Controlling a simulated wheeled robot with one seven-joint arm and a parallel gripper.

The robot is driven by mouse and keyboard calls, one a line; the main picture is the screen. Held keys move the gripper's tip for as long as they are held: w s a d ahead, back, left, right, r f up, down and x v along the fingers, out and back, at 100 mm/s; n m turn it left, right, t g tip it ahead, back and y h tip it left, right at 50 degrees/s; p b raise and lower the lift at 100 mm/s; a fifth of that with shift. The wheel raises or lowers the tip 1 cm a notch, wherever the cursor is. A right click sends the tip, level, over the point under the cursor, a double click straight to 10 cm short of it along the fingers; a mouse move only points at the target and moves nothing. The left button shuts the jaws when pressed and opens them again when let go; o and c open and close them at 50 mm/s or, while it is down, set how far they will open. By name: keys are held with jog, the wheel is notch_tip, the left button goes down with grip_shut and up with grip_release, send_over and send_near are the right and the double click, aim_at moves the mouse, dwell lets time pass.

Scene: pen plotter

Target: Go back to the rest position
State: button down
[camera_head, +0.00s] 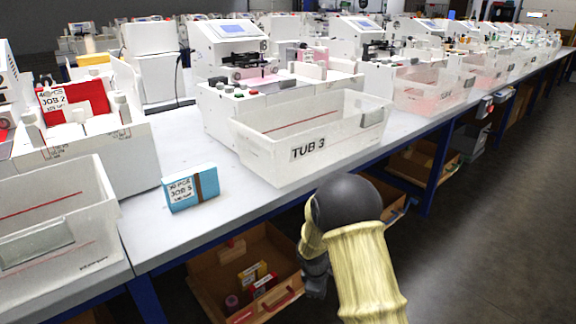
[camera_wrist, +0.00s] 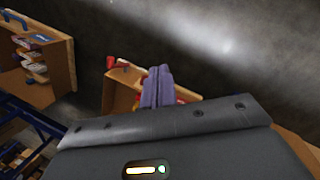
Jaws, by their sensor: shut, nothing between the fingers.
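My gripper (camera_wrist: 160,72) shows in the wrist view with its two purple-grey fingers together and nothing between them. It points over a dark floor and past wooden bins. In the head view my arm hangs at the lower middle in front of the bench edge, with its pale yellow sleeve and dark round joint. Only a grey part of the arm's end shows below the joint there, and the fingertips are hidden.
The clear tub labelled TUB 3 (camera_head: 310,148) stands on the bench (camera_head: 215,232) close behind my arm. A blue JOB 5 pack (camera_head: 190,188) lies left of it. A wooden bin (camera_head: 212,290) with several small items sits under the bench. Open floor (camera_head: 490,240) lies right.

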jog(key=s+d+r+m+y, duration=0.1)
jog(key=s+d+r+m, duration=0.2)
jog(key=s+r+m, duration=0.65)
jog(key=s+d+r+m+y, duration=0.1)
jog(key=s+d+r+m, duration=0.35)
jog(key=s, duration=0.75)
notch_tip(320, 180, up, 40)
jog(key=a+p, duration=0.2)
jog(key=p, duration=3.5)
jog(key=shift+m+t, duration=0.3)
jog(key=shift+w, duration=0.1)
